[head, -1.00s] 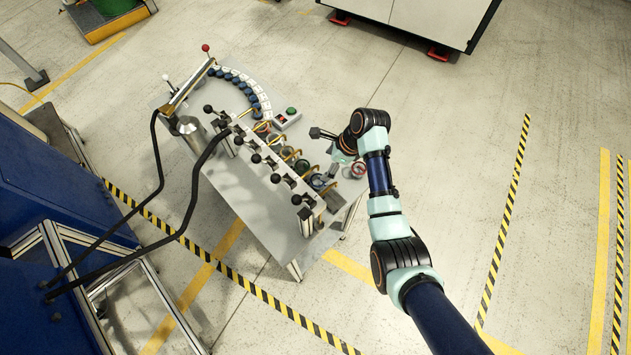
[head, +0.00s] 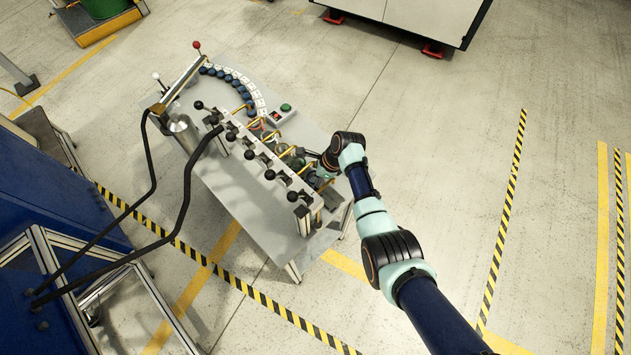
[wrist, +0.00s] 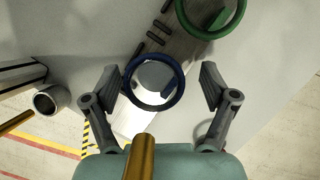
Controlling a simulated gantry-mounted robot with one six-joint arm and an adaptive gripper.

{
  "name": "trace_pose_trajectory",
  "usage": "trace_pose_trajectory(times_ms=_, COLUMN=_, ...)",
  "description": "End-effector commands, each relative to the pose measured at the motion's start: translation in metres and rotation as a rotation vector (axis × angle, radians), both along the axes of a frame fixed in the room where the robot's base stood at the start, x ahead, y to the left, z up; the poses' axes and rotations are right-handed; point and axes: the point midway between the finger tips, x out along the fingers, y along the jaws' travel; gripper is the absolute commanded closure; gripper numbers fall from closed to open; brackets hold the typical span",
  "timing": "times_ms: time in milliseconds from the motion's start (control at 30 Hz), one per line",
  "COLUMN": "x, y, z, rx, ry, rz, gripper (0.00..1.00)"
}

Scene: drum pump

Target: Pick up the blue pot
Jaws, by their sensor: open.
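The blue pot (wrist: 127,84) shows in the wrist view as a round blue rim around a pale, shiny inside, seen from above. My gripper (wrist: 158,83) is open, with one finger to the left of the blue rim and the other to the right. Both fingers appear apart from the rim, and the pot is not held. In the head view my gripper is over the front right part of the pump bench, where my own arm and the valve row hide most of it. I cannot make out the blue pot there.
A green-rimmed pot (wrist: 215,36) stands beyond the blue one. A brass pipe (wrist: 140,158) runs close in front of my gripper. The valve row with black levers (head: 270,174) lies along the bench (head: 237,191). A control box with a green button (head: 286,107) stands behind.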

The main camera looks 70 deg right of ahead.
Motion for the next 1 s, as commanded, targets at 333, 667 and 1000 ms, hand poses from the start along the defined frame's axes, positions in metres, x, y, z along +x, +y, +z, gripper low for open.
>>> trace_pose_trajectory(times_ms=333, x=0.000, y=0.000, z=0.001, rx=0.001, ry=0.000, rz=0.000, gripper=0.57)
trace_pose_trajectory(times_ms=667, x=0.000, y=0.000, z=0.001, rx=0.001, ry=0.000, rz=0.000, gripper=0.81)
trace_pose_trajectory(times_ms=1000, x=0.000, y=0.000, z=0.029, rx=-0.001, ry=-0.001, rz=0.000, gripper=0.81)
